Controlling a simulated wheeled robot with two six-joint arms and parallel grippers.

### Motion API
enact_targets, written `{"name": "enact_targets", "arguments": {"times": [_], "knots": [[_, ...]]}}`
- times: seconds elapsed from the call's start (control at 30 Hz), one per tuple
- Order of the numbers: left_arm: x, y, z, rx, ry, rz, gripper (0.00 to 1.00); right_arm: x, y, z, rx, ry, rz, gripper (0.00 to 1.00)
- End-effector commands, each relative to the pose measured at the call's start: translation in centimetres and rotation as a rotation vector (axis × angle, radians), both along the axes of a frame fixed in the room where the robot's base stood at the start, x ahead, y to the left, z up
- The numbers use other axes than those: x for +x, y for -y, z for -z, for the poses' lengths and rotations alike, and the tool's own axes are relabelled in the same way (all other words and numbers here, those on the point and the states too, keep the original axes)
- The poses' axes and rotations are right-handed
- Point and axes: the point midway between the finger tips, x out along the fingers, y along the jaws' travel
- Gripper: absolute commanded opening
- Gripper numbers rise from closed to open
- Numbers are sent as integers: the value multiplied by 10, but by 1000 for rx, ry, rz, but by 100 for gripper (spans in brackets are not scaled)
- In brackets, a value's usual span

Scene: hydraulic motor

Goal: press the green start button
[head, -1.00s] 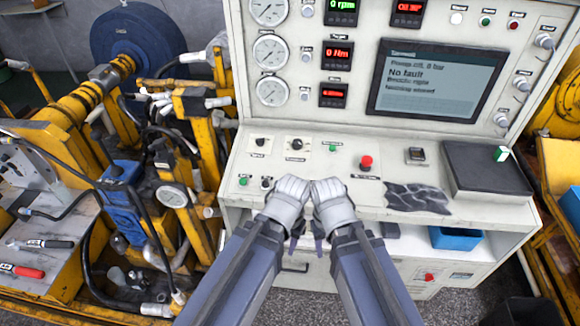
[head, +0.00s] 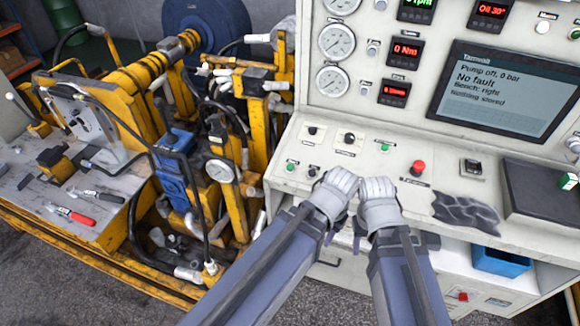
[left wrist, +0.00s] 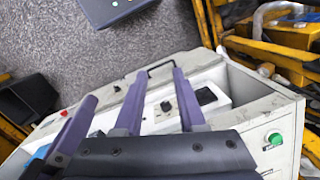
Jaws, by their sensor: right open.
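In the head view a green button (head: 384,147) sits on the console's sloped panel, left of a red mushroom button (head: 417,168). A second green button (head: 291,166) is near the panel's left end. I cannot read which label says start. A green button (left wrist: 275,138) also shows on the console corner in the left wrist view. My left gripper (head: 336,192) and right gripper (head: 379,203) are side by side over the panel's front edge, below the buttons. Left prongs (left wrist: 130,105) stand apart, empty. My right gripper is open and empty. Contact with the panel is unclear.
The console screen (head: 507,90) reads "Pump off, 0 bar" and "No fault". The yellow rig (head: 150,95) stands left, beside a bench with red-handled pliers (head: 75,216).

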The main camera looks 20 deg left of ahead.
Motion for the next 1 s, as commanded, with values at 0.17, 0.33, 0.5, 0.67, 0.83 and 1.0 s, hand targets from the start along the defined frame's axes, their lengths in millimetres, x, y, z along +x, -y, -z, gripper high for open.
{"name": "enact_targets", "arguments": {"times": [0.17, 0.33, 0.5, 0.67, 0.83, 1.0], "knots": [[0, 0, 0, 0, 0, 0, 18, 0, 0, 0, 0, 0, 0, 50], [0, 0, 0, 0, 0, 0, 0, 0, 0, 0, 0, 0, 0, 50], [0, 0, 0, 0, 0, 0, 0, 0, 0, 0, 0, 0, 0, 50], [0, 0, 0, 0, 0, 0, 0, 0, 0, 0, 0, 0, 0, 50], [0, 0, 0, 0, 0, 0, 0, 0, 0, 0, 0, 0, 0, 50], [0, 0, 0, 0, 0, 0, 0, 0, 0, 0, 0, 0, 0, 50]]}}
